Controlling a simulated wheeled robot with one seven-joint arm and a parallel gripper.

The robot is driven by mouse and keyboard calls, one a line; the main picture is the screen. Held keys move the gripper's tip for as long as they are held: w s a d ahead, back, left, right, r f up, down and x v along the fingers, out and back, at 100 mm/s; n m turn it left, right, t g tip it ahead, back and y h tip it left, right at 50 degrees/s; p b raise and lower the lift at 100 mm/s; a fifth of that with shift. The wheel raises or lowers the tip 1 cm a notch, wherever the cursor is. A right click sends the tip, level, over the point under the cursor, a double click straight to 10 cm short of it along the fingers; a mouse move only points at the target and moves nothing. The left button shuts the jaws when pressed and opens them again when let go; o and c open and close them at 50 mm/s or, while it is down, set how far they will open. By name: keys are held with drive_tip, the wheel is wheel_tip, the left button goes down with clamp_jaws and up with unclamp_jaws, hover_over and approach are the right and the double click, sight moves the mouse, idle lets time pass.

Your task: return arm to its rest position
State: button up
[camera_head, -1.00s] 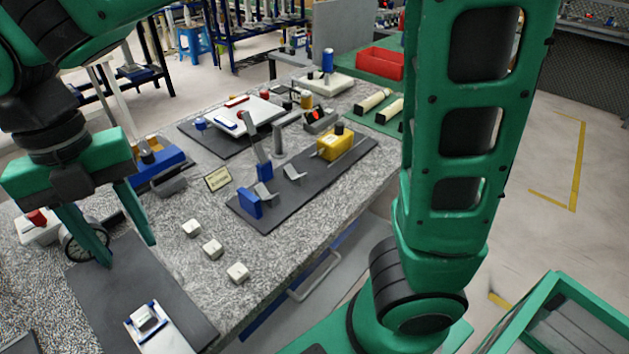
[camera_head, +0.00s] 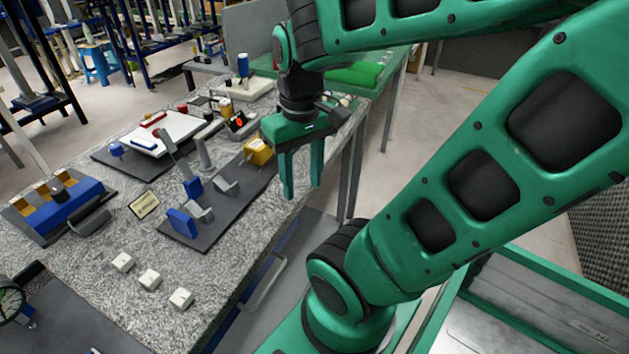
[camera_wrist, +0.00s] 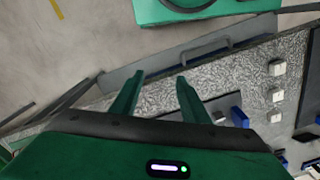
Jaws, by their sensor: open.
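My gripper (camera_head: 302,188) is open and empty, pointing down near the right edge of the speckled table (camera_head: 95,240) in the head view. Its fingers are apart, and it partly hides the yellow block (camera_head: 258,151) behind it. In the wrist view my gripper (camera_wrist: 158,88) shows both fingers spread with nothing between them. Beyond the fingers lie the table's edge and the floor.
A dark mat with blue and grey fixtures (camera_head: 183,225) lies left of my gripper. Several white cubes (camera_head: 149,279) sit near the table's front edge. A green-framed bin (camera_head: 540,300) stands at lower right. Open floor (camera_head: 410,150) lies right of the table.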

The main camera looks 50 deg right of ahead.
drive_tip(key=s+d+m, duration=0.1)
drive_tip(key=s+d+f+m, duration=0.1)
drive_tip(key=m, duration=0.1)
drive_tip(key=shift+s+d, duration=0.2)
drive_tip(key=shift+s, duration=0.2)
